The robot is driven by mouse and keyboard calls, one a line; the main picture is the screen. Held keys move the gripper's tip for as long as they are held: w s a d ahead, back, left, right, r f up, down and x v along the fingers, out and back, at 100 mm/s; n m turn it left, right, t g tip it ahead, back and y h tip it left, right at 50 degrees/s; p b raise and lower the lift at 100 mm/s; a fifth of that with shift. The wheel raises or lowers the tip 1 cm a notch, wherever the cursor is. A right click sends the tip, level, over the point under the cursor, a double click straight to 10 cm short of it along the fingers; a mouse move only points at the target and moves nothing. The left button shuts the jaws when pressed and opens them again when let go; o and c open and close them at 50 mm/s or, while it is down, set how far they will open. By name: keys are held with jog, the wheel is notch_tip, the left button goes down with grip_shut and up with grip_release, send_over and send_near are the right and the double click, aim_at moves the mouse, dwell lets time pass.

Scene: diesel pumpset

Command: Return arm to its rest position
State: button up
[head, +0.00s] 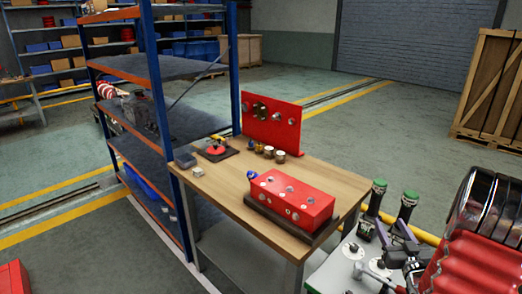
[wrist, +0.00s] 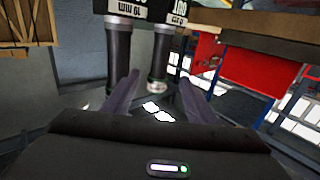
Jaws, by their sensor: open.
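My gripper (head: 388,228) is at the lower right of the head view, in front of two dark cylinders with green tops (head: 377,196) and beside a large red machine (head: 465,262). In the wrist view its two dark fingers (wrist: 160,92) are spread apart with nothing held between them. Two dark cylinders (wrist: 119,55) with white labels show upside down beyond the fingertips. Whether the fingers touch anything is not clear.
A wooden table (head: 222,182) holds a red block (head: 292,198), a red upright panel (head: 272,125) and small parts. A blue-framed shelf rack (head: 152,75) stands left of it. A wooden crate (head: 490,90) stands at the right. Open floor lies behind the table.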

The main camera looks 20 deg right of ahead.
jog(key=w+a+r+n+g, duration=0.1)
jog(key=w+a+r+g, duration=0.2)
jog(key=w+a+r, duration=0.4)
jog(key=s+a+r+g+y, duration=0.1)
jog(key=a+r+g, duration=0.1)
jog(key=a, duration=0.4)
jog(key=s+a+r+g, duration=0.1)
jog(key=a+r, duration=0.1)
jog(key=a, duration=0.4)
jog(key=s+a+r+n+g+y, duration=0.1)
jog(key=s+a+g+y, duration=0.1)
jog(key=s+a, duration=0.8)
jog(key=s+a+n+g+y, duration=0.2)
jog(key=s+a, duration=0.8)
jog(key=a, duration=0.6)
jog(key=shift+s+r+g+y, duration=0.4)
jog(key=shift+g+y, duration=0.2)
jog(key=shift+g, duration=0.1)
jog(key=shift+c, duration=0.4)
